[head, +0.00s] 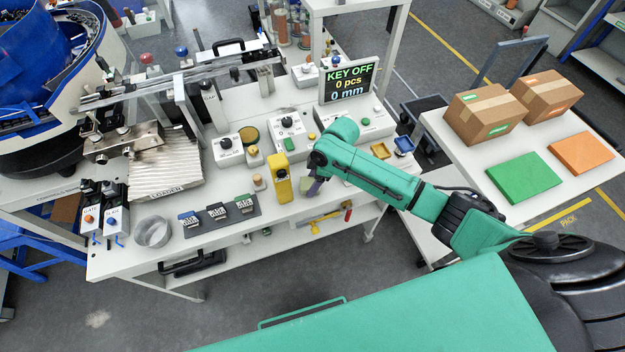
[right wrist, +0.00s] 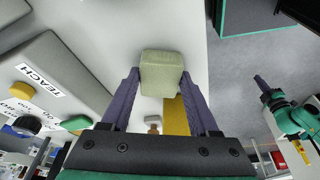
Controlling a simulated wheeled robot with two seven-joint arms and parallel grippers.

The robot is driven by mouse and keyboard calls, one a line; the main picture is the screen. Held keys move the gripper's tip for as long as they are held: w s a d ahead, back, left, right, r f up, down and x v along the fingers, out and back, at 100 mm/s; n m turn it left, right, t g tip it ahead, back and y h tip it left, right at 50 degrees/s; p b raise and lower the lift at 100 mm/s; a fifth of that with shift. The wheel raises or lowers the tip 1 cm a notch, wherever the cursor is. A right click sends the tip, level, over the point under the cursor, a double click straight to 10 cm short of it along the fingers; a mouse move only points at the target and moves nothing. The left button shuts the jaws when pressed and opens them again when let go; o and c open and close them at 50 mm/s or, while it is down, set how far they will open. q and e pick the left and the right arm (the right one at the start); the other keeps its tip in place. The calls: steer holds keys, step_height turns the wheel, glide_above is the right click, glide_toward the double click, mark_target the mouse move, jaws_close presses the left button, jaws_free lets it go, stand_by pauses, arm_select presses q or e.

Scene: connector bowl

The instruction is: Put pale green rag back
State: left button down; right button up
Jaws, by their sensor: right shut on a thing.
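The pale green rag (right wrist: 162,73) is a small folded block between the two purple fingers of my right gripper (right wrist: 163,85) in the right wrist view. The gripper is shut on it. In the head view my right gripper (head: 314,188) points down at the front part of the white bench, just right of an upright yellow block (head: 281,178); the rag is mostly hidden there. Whether the rag touches the bench top I cannot tell. Part of my left arm, with a purple finger (right wrist: 262,83), shows at the right of the right wrist view; its jaw opening is unclear.
A side table at right carries cartons (head: 485,112) and green (head: 524,178) and orange (head: 581,153) slabs.

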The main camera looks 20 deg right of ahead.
steer(key=shift+f, duration=0.1)
steer(key=o, duration=1.3)
steer(key=shift+r, duration=0.2)
steer(key=v, duration=1.2)
steer(key=shift+b, duration=0.4)
steer(key=shift+f, duration=0.1)
